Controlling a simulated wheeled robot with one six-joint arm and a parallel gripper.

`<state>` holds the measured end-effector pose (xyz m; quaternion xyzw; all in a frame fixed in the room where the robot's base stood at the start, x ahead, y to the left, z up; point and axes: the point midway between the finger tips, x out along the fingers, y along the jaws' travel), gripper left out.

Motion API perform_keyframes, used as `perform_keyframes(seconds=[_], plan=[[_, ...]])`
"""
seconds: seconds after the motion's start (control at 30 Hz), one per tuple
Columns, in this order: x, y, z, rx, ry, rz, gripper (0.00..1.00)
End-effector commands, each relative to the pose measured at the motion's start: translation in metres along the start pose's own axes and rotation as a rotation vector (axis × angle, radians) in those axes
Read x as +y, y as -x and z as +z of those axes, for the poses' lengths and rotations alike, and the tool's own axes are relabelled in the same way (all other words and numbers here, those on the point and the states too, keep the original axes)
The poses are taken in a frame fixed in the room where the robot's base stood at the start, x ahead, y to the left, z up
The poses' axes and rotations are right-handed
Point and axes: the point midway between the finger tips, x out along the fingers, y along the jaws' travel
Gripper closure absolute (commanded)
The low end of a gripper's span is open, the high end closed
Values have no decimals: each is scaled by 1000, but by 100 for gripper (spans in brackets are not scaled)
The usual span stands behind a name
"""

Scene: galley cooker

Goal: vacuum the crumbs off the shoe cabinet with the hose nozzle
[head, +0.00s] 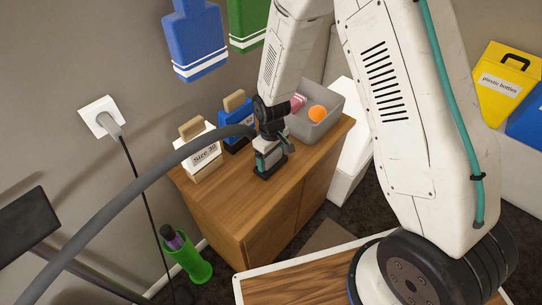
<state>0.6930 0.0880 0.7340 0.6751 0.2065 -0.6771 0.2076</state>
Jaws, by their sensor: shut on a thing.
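The wooden shoe cabinet (232,216) stands against the wall in the middle of the head view. My gripper (271,148) is over its top and is shut on the hose nozzle (266,169). The nozzle points down, its dark foot at the cabinet top near the front edge; I cannot tell whether it touches. The thick grey hose (135,192) arches from the nozzle down to the lower left. I cannot make out any crumbs; my arm and the nozzle hide part of the top.
On the cabinet stand a white "Size 30" block (203,160), a blue block (231,130) and a grey bin (330,122) with an orange ball (318,114). A plugged wall socket (99,113) trails a black cord. A green container (188,262) stands at the lower left.

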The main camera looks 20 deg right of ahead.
Motion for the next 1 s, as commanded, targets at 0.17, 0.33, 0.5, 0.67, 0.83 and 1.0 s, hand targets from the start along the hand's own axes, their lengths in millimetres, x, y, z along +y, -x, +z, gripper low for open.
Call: perform_keyframes(seconds=[0.17, 0.33, 0.5, 0.67, 0.83, 1.0], plan=[[0, -1, 0, 0, 0, 0, 59], [0, -2, 0, 0, 0, 0, 59], [0, -2, 0, -1, 0, 0, 59], [3, -2, 1, -1, -1, 0, 59], [11, -1, 0, -1, -1, 0, 59], [9, -1, 0, -1, 1, 0, 59]])
